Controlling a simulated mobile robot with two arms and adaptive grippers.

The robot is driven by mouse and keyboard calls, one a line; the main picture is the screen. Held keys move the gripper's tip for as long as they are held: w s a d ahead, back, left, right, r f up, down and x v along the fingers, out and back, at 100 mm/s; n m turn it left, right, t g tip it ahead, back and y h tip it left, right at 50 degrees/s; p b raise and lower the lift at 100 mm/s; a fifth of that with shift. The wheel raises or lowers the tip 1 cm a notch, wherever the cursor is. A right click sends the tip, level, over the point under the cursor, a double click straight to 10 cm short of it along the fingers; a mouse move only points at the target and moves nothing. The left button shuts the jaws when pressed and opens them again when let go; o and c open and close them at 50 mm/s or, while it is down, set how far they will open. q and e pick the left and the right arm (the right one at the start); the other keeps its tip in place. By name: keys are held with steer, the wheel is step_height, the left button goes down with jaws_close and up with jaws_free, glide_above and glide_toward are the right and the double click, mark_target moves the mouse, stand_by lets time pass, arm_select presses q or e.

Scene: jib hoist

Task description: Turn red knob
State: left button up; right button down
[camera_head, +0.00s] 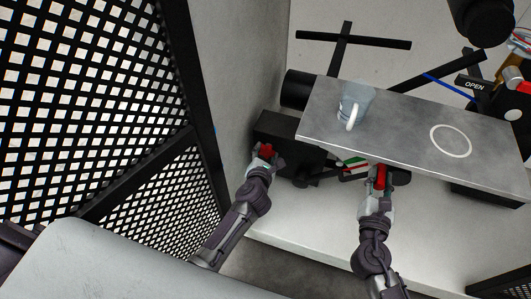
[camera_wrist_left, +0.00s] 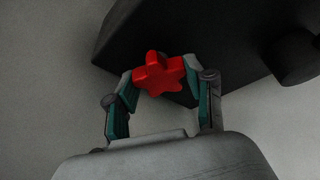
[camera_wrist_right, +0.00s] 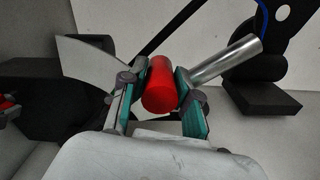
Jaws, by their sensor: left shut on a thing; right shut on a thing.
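The red knob (camera_wrist_left: 158,74) is star-shaped and sits on the dark box (camera_wrist_left: 200,35). It also shows in the head view (camera_head: 266,150), on the left of the black box (camera_head: 290,135). My left gripper (camera_wrist_left: 160,85) is shut on the knob, with a finger on each side of it. My right gripper (camera_wrist_right: 157,90) is shut on a red cylindrical handle (camera_wrist_right: 160,84). That red handle also shows in the head view (camera_head: 380,176), just below the grey plate. How the handle joins the mechanism is hidden.
A grey plate (camera_head: 400,125) carries a glass mug (camera_head: 354,104) and a white ring mark (camera_head: 450,141), close above my right gripper. A black mesh panel (camera_head: 90,80) stands at the left. An "OPEN" label (camera_head: 475,84) is at the right. A metal rod (camera_wrist_right: 228,60) lies beside my right gripper.

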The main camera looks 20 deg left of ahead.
arm_select(q)
steer(key=m+y, duration=0.1)
steer(key=m, duration=0.1)
steer(key=m+t+y, duration=0.1)
steer(key=m, duration=0.1)
steer(key=shift+f+m+y, duration=0.15)
steer(key=shift+m+y, duration=0.15)
arm_select(e)
steer(key=shift+f, duration=0.25)
arm_select(q)
steer(key=m+t, duration=0.1)
steer(key=m, duration=0.1)
steer(key=m+y, duration=0.1)
steer(key=m, duration=0.1)
steer(key=shift+f+m+t+y, duration=0.1)
steer(key=shift+m+t+y, duration=0.2)
steer(key=shift+t, duration=0.1)
steer(key=o, duration=1.2)
steer(key=shift+c, duration=0.2)
steer(key=shift+d, duration=0.1)
